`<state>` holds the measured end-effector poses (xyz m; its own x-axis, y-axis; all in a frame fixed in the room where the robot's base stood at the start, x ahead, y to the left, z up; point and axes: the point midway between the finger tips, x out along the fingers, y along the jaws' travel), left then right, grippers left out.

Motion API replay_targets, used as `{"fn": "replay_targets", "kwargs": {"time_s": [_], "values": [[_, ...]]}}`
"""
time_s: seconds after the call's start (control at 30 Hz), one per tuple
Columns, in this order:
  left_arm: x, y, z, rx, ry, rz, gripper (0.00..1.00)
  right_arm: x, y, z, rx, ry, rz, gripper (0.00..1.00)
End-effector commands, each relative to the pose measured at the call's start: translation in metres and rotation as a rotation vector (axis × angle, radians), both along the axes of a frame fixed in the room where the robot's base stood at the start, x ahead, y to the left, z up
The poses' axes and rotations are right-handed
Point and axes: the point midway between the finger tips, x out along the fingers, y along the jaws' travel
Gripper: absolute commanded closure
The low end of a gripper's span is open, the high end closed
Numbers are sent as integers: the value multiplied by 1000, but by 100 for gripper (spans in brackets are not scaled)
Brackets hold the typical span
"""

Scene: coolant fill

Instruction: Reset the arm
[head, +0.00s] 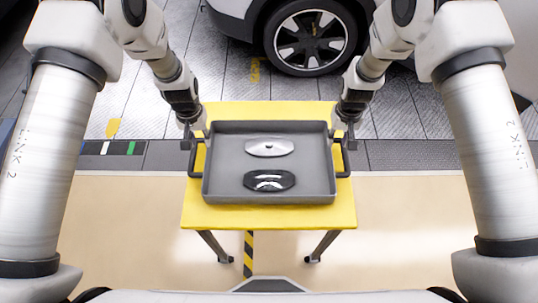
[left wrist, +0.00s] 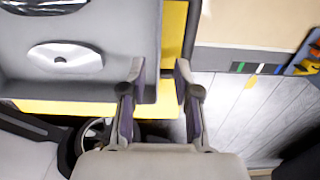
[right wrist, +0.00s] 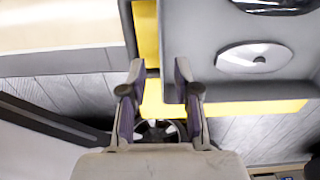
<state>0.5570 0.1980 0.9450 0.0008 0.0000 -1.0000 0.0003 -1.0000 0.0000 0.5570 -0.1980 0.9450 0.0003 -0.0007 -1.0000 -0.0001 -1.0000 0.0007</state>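My left gripper (head: 193,137) is at the tray's left side, near the far end of the left handle (head: 196,159). In the left wrist view its fingers (left wrist: 159,75) are apart with nothing gripped between them. My right gripper (head: 345,133) is at the tray's right side, near the far end of the right handle (head: 345,158). In the right wrist view its fingers (right wrist: 159,75) are also apart and empty. The grey tray (head: 225,190) sits on the yellow table. I cannot tell whether either gripper touches the tray.
A silver oval part (head: 258,147) and a dark oval part (head: 285,181) lie in the tray. The yellow table (head: 270,216) stands on the floor. A white car with a black wheel (head: 311,38) is behind it. Floor is clear on both sides of the table.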

Motion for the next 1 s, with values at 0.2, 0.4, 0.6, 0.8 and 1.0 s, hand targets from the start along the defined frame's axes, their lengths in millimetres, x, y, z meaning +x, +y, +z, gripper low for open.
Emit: {"fn": "replay_targets", "kwargs": {"time_s": [0.2, 0.4, 0.6, 0.8, 1.0], "values": [[0, 0, 0, 0, 0, 0, 69, 0, 0, 0, 0, 0, 0, 69], [-2, 1, -2, 1, 1, 1, 69, -2, -1, -2, -1, 1, -1, 69], [-67, 25, -46, 20, 14, 16, 69, -67, -25, -47, -19, 13, -16, 69], [-175, 49, -81, 26, 16, 24, 69, -175, -49, -81, -25, 15, -24, 69], [-280, 55, -73, -1, 17, 38, 69, -280, -55, -74, 2, 17, -39, 69]]}}
